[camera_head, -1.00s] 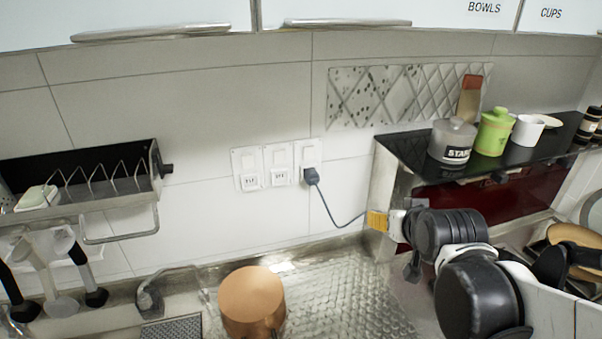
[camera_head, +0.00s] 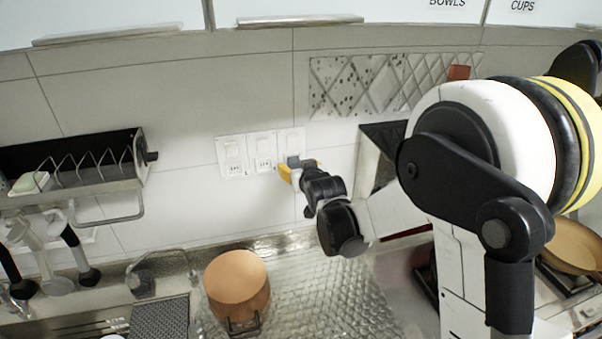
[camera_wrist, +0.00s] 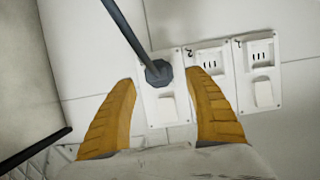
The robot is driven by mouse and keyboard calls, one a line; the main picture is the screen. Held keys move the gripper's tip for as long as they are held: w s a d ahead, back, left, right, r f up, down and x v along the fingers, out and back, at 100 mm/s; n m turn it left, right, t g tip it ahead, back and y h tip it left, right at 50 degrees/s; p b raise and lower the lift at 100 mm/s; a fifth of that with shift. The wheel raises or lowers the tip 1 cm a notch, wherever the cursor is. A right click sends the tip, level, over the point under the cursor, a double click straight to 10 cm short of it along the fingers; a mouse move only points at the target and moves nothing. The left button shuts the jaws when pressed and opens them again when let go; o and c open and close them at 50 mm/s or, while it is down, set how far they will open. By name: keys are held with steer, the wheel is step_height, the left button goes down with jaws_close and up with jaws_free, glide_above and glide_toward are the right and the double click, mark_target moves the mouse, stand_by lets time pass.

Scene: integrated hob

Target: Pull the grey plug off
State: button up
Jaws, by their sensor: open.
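The grey plug (camera_wrist: 159,72) sits in the socket plate nearest my gripper, with its grey cord running up and to the left in the wrist view. In the head view the plug (camera_head: 293,161) shows only in small part, at the rightmost of the wall plates. My gripper (camera_wrist: 165,85) has its two yellow fingers apart, one on each side of the plug in the picture. Whether either finger touches the plug cannot be told. In the head view my gripper (camera_head: 286,172) is at the rightmost plate and hides most of the plug and cord.
Two more socket plates (camera_head: 249,155) are on the wall to the left. A copper pot (camera_head: 237,283) stands on the textured metal counter (camera_head: 330,290) below. A dish rack (camera_head: 95,190) is on the wall at left. My arm hides much of the shelf at right.

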mark_target(296, 165)
steer(key=shift+x, duration=1.8)
jaws_close()
